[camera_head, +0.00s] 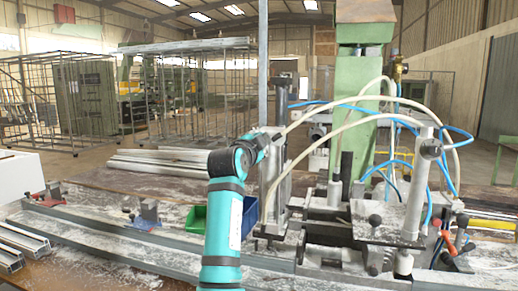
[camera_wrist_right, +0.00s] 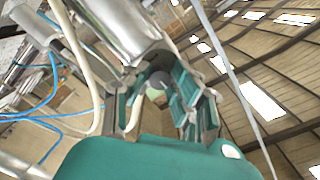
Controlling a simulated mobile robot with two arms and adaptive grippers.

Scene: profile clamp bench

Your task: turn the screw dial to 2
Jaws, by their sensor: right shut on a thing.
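My right arm, teal, rises from the bottom of the head view. Its gripper (camera_head: 268,137) reaches the upright metal clamp column (camera_head: 284,100) left of the green machine post. In the right wrist view my right gripper (camera_wrist_right: 157,97) has its fingers on both sides of a small rounded grey part, the screw dial (camera_wrist_right: 158,82) as far as I can tell, and is shut on it. The fingers hide most of the dial. No numbers or pointer can be read on it. My left gripper is not in view.
Pale and blue hoses (camera_head: 330,108) loop over the clamp bench close to the column. A green bin (camera_head: 196,218) and a blue bin (camera_head: 250,216) stand behind my arm. A lever with red and black knobs (camera_head: 450,240) is at the right. Metal profiles (camera_head: 20,245) lie at the left.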

